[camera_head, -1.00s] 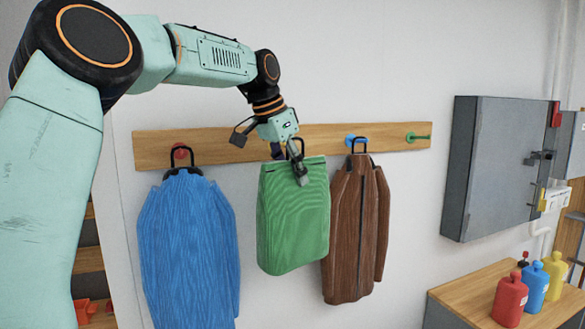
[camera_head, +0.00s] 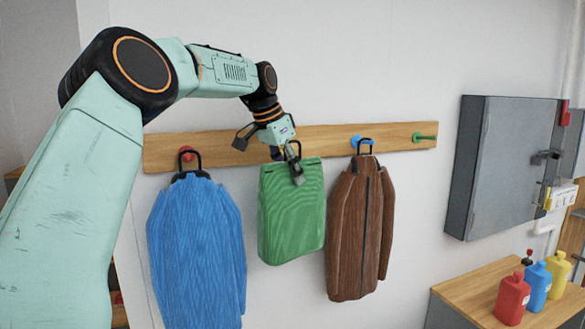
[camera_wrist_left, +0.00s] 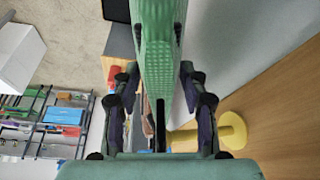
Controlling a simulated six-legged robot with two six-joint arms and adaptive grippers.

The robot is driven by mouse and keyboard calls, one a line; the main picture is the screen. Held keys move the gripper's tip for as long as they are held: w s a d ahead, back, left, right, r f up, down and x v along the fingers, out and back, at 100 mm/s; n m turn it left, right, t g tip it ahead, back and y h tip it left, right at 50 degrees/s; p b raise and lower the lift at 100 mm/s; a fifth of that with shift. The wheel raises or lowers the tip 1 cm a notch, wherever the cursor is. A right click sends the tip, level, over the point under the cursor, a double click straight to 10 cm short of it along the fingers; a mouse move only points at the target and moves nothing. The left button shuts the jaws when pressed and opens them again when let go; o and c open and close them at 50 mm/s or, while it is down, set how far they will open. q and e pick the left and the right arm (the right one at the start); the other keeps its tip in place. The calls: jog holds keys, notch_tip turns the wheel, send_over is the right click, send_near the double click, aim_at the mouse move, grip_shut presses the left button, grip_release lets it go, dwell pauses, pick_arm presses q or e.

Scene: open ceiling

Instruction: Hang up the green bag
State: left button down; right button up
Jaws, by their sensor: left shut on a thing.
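The green bag (camera_head: 291,212) hangs from my left gripper (camera_head: 294,170), in front of the wall between the blue coat and the brown coat. The gripper is shut on the bag's dark top handle. In the left wrist view, the bag (camera_wrist_left: 158,60) extends away between the two fingers (camera_wrist_left: 161,105), with a dark strip of handle between them. A yellow peg (camera_wrist_left: 230,132) on the wooden rail (camera_wrist_left: 275,112) shows right of the handle, apart from it. The head view does not show this peg. My right gripper is in neither view.
The wooden rail (camera_head: 390,136) carries a red peg (camera_head: 187,154) by the blue coat (camera_head: 196,250), a blue peg (camera_head: 355,142) by the brown coat (camera_head: 355,235), and a green peg (camera_head: 424,137) with nothing on it. A grey wall cabinet (camera_head: 510,165) and bottles (camera_head: 512,298) are right.

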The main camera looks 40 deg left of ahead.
pick_arm(q)
jog(key=shift+s+a+r+p, duration=0.1)
jog(key=shift+a+r+p, duration=0.1)
jog(key=shift+a+p, duration=0.3)
jog(key=shift+a, duration=0.25)
jog(key=shift+w+a+f+p, duration=0.1)
jog(key=shift+w+a+p, duration=0.1)
jog(key=shift+w+p, duration=0.35)
jog(key=shift+w+a+f, duration=0.3)
jog(key=shift+w+f, duration=0.05)
jog(key=shift+s+a+f, duration=0.2)
jog(key=shift+a+f, duration=0.05)
jog(key=shift+a, duration=0.25)
jog(key=shift+w+d+f, duration=0.1)
jog(key=shift+w+d, duration=0.1)
jog(key=shift+w, duration=0.1)
jog(key=shift+s+a, duration=0.15)
jog(key=shift+s, duration=0.05)
jog(key=c, duration=1.1)
grip_release()
jog(key=shift+c, duration=0.2)
jog(key=o, duration=0.5)
jog(key=shift+d, duration=0.2)
